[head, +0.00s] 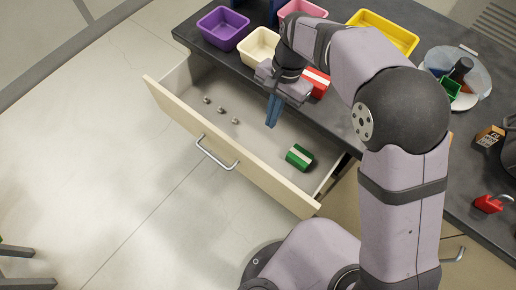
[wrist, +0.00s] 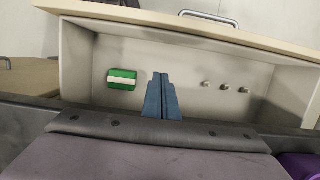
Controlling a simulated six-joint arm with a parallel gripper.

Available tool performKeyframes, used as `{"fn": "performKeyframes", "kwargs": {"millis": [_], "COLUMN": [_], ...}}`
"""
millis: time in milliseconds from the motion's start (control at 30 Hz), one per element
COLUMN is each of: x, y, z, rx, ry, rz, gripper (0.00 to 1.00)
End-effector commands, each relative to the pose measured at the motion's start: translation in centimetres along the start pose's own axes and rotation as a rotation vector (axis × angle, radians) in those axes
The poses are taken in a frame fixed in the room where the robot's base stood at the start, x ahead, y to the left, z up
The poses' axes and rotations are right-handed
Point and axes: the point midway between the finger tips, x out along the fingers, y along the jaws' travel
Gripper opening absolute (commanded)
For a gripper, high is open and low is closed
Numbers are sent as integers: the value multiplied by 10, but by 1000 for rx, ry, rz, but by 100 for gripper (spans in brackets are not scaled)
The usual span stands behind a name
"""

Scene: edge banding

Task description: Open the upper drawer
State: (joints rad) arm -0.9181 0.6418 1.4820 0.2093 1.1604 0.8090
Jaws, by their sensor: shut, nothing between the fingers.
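The upper drawer (head: 180,104) is pulled well out from under the dark counter, with its cream front panel and silver bar handle (head: 216,155) on the side away from the counter. The drawer also shows in the wrist view (wrist: 200,55), with its handle (wrist: 208,18) at the top. My gripper (head: 272,123) hangs over the drawer's inside, near the counter edge, apart from the handle. Its blue fingers (wrist: 161,80) are together with nothing between them. My arm hides part of the counter and the drawer's back edge.
In the drawer lie a green block with a white stripe (head: 299,156) and several small metal pieces (head: 221,110). On the counter (head: 458,195) stand a purple bin (head: 223,28), a cream bin (head: 258,47), a yellow bin (head: 388,30) and a red padlock (head: 488,204).

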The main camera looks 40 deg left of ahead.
Motion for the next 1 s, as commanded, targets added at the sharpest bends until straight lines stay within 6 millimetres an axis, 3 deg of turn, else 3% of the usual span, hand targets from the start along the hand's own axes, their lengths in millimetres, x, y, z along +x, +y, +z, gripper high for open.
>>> {"fn": "performKeyframes", "kwargs": {"millis": [367, 567, 933, 1000], "x": [7, 32, 98, 99], "y": [4, 5, 6, 5], "z": [1, 2, 3, 12], "rx": [15, 13, 13, 10], "ry": [-14, -15, -14, -12], "rz": [13, 15, 15, 13], "gripper": [0, 0, 0, 0]}}
